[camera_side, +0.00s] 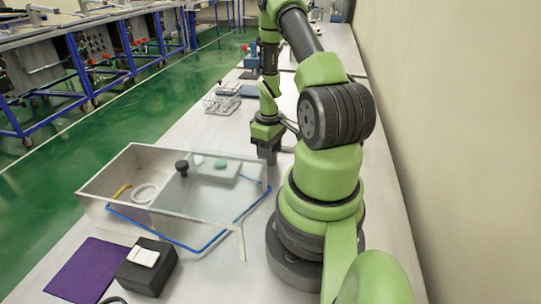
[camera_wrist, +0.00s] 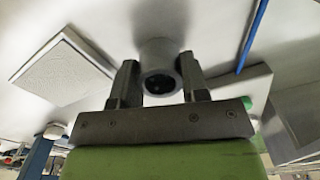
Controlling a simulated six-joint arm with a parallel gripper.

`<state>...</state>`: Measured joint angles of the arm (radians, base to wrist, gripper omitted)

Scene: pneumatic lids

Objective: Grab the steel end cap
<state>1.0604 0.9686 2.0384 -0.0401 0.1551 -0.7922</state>
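The steel end cap (camera_wrist: 157,50) is a short grey cylinder with a dark hollow end facing the wrist camera. It lies between the two dark fingers of my gripper (camera_wrist: 159,66), one finger on each side. The fingers are very close to its sides, and I cannot tell whether they touch it. In the side view my gripper (camera_side: 268,153) points down, low over the bench behind the clear-walled box. The end cap cannot be made out there.
The open box (camera_side: 105,177) with a clear panel stands in front of my gripper, with a blue tube (camera_side: 190,245) along its base. A purple mat (camera_side: 85,272) and black block (camera_side: 140,275) lie nearer. A wire rack (camera_side: 222,101) stands further back. A wall runs along the right.

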